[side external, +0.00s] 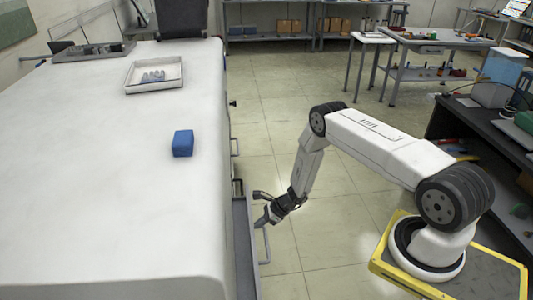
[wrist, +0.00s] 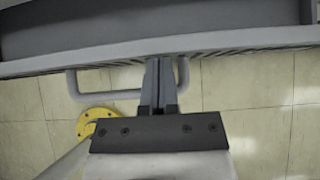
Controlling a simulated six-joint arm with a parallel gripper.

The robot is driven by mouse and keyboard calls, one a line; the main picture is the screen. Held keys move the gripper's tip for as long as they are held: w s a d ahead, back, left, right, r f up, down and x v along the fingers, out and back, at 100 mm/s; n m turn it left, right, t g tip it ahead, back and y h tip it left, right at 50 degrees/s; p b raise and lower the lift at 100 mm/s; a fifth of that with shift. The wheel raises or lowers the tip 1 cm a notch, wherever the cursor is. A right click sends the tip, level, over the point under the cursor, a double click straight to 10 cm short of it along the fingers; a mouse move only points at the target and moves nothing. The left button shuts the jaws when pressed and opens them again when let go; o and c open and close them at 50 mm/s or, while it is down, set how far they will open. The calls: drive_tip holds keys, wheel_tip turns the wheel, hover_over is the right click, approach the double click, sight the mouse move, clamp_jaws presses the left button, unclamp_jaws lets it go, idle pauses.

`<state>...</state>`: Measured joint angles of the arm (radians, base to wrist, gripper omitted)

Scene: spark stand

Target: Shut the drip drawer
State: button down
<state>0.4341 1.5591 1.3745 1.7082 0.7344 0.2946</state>
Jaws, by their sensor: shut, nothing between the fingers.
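The drip drawer (side external: 243,255) is a grey drawer low on the right side of the white cabinet, and it stands pulled out. Its front edge (wrist: 60,58) runs across the upper wrist view, with the dark inside beyond it. Its bar handle (wrist: 105,95) sticks out from the front and also shows in the side view (side external: 267,246). My gripper (side external: 262,219) is shut and empty at the drawer front, beside the handle. In the wrist view its fingertips (wrist: 158,60) reach the front face near the handle's right end; whether they touch it I cannot tell.
A blue block (side external: 182,144) and a white tray (side external: 136,91) with small items lie on the white cabinet top (side external: 95,170). Another handle (side external: 236,147) sticks out farther along the cabinet side. The tiled floor (side external: 285,130) between cabinet and arm base is clear.

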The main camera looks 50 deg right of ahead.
sight(251, 226)
drive_tip(key=shift+w+a, duration=1.05)
drive_tip(key=shift+a, duration=0.05)
drive_tip(key=shift+s+d, duration=0.1)
drive_tip(key=shift+d, duration=0.05)
drive_tip(key=shift+s+d, duration=0.35)
drive_tip(key=shift+s+d+r, duration=0.2)
drive_tip(key=shift+s+d, duration=0.85)
drive_tip(key=shift+d, duration=0.1)
drive_tip(key=v, duration=0.9)
drive_tip(key=shift+r, duration=0.2)
